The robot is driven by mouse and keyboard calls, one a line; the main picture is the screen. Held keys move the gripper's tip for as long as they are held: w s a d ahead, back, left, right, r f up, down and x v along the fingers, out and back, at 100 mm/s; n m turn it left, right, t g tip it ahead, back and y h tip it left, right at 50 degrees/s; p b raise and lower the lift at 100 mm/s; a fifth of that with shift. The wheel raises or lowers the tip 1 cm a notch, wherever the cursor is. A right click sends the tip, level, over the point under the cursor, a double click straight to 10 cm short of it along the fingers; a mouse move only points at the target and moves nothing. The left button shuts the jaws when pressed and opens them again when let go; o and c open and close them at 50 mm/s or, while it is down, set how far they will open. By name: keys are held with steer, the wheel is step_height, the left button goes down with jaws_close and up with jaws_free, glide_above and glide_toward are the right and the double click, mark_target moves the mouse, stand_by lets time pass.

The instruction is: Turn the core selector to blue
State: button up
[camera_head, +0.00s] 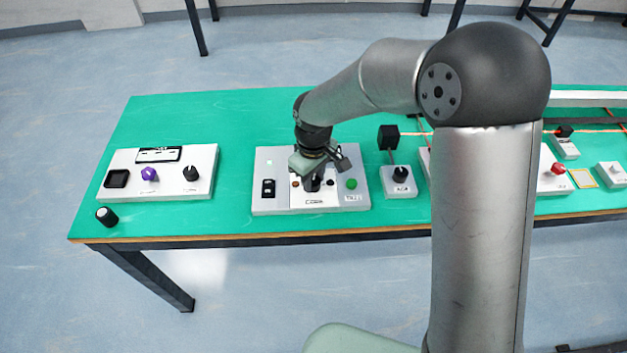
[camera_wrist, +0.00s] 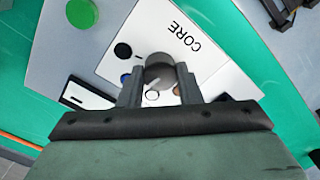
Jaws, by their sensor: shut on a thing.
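The core selector is a round grey knob (camera_wrist: 159,66) on a white plate marked CORE (camera_wrist: 205,58). In the wrist view my gripper (camera_wrist: 159,84) is shut on the knob, one finger on each side. A light pointer mark on the knob seems to face the white dot (camera_wrist: 152,95). A blue dot (camera_wrist: 126,80), a black dot (camera_wrist: 123,50) and a brown dot (camera_wrist: 207,92) also sit around the knob. In the head view my gripper (camera_head: 312,182) points down over the panel (camera_head: 265,208) and mostly hides the knob.
The panel also carries a green button (camera_head: 351,184) and a black switch (camera_head: 268,188). To its left is another panel (camera_head: 128,188) with a purple knob (camera_head: 149,174). A small box with a black knob (camera_head: 400,174) stands close on the right. A loose black knob (camera_head: 106,216) lies near the table's front-left corner.

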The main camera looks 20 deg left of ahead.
mark_target(314, 181)
steer(key=shift+m+b, duration=0.5)
steer(key=shift+m, duration=1)
steer(key=o, duration=1)
steer(key=shift+r, duration=0.1)
step_height(314, 181, up, 17)
steer(key=shift+r+p, duration=0.15)
steer(key=shift+p, duration=0.15)
